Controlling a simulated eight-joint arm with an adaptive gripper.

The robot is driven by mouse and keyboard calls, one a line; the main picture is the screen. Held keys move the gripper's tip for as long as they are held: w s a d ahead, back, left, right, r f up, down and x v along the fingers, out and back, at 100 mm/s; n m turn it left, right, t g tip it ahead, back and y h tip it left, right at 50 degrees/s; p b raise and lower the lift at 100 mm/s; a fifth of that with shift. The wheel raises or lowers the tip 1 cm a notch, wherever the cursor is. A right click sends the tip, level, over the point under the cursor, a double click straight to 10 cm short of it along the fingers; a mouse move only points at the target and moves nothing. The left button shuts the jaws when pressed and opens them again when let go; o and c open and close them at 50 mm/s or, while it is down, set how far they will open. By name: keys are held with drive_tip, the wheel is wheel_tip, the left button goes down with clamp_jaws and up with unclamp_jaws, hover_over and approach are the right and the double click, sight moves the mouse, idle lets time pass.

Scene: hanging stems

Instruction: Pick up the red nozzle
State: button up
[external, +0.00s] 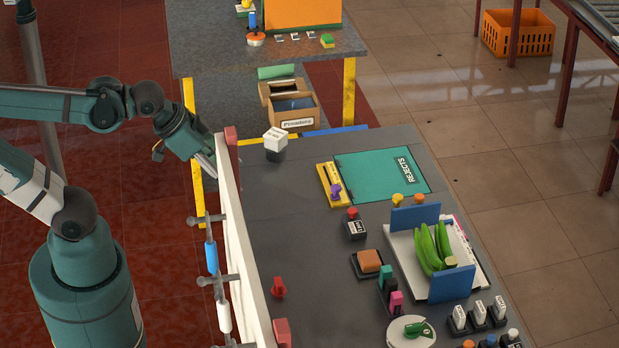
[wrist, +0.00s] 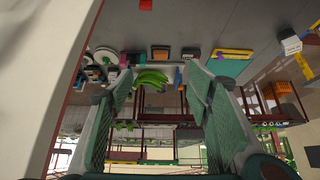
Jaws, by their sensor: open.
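A small red nozzle (external: 279,287) stands on the grey table (external: 300,215), just right of the white upright panel (external: 240,245). The panel partly hides the fingertips in the external view.
Blue and white stems (external: 211,258) hang on brackets on the panel's left face. A white block on a dark base (external: 275,143) stands near the panel's far end. Green bananas (external: 433,247) lie in a white tray on the right. The table between nozzle and white block is clear.

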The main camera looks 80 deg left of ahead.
drive_tip(key=c, duration=0.7)
drive_tip(key=shift+f, duration=0.1)
drive_tip(key=m+g+h+b, duration=0.2)
drive_tip(key=m+g+b, duration=0.45)
drive_tip(key=m, duration=1.15)
hover_over(278, 283)
drive_tip(key=a, duration=0.1)
drive_tip(key=shift+g, duration=0.25)
wheel_tip(278, 283, down, 25)
drive_tip(key=shift+a+r+p, duration=0.15)
drive_tip(key=shift+p, duration=0.2)
drive_tip(key=shift+f, duration=0.65)
drive_tip(key=shift+d+f, duration=0.15)
drive_tip(key=shift+f, duration=0.5)
drive_tip(key=shift+d+f, duration=0.15)
drive_tip(key=shift+f, duration=0.45)
